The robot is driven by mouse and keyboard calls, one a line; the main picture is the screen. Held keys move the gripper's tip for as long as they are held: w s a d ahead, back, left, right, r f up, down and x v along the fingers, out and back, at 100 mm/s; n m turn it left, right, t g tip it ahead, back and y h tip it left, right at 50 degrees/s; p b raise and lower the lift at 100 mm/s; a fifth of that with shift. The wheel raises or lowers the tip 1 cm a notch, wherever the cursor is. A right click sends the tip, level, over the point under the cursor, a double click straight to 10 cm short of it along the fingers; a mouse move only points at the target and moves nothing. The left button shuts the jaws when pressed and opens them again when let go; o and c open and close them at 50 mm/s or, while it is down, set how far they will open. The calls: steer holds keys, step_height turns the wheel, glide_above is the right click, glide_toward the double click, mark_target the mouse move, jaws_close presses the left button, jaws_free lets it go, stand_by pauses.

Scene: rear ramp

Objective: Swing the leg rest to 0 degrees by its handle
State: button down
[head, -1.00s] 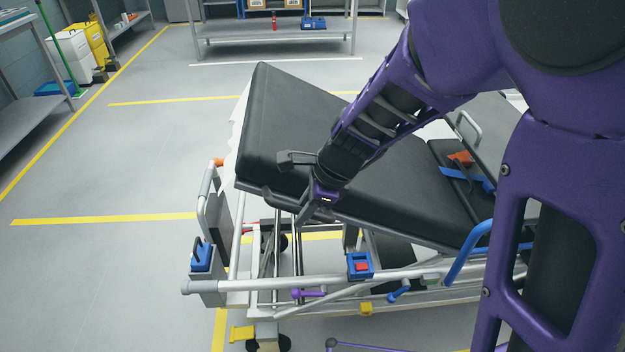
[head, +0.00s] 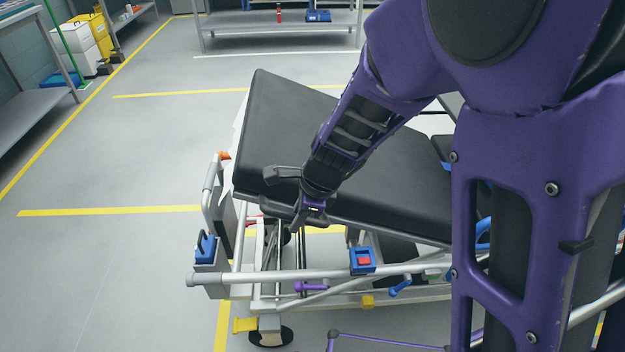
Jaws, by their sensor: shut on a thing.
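The leg rest (head: 290,120) is a thick black pad at the left end of the stretcher. It is tilted, with its left end raised above the metal frame (head: 300,274). My gripper (head: 300,216) is at the pad's near lower edge, close to its left corner, and is shut on the leg rest's handle. The handle itself is mostly hidden by the fingers and wrist. My purple arm covers the pad's right part and much of the stretcher beyond.
A blue holder with a red button (head: 362,261) and a purple lever (head: 311,286) sit on the near rail. A side rail with an orange cap (head: 224,156) stands at the left end. Open floor (head: 110,270) lies left; a metal shelf (head: 280,20) stands behind.

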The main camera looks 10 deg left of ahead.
steer(key=shift+s+a+f+t+h+p, duration=0.25)
steer(key=shift+a+f+h+p, duration=0.65)
steer(key=shift+f, duration=3)
steer(key=shift+s+a+f+t+h+p, duration=0.1)
steer(key=shift+s+a+f+h+p, duration=0.5)
steer(key=shift+f, duration=3.35)
steer(key=shift+a+f+t+h+p, duration=0.15)
steer(key=shift+a+f+h+p, duration=1)
steer(key=shift+f, duration=2.75)
steer(key=shift+a+f+b, duration=0.1)
steer(key=shift+a+b, duration=0.25)
steer(key=shift+b, duration=0.2)
steer(key=c, duration=0.8)
jaws_free()
steer(key=shift+o, duration=0.2)
steer(key=shift+y, duration=0.25)
steer(key=shift+w, duration=0.1)
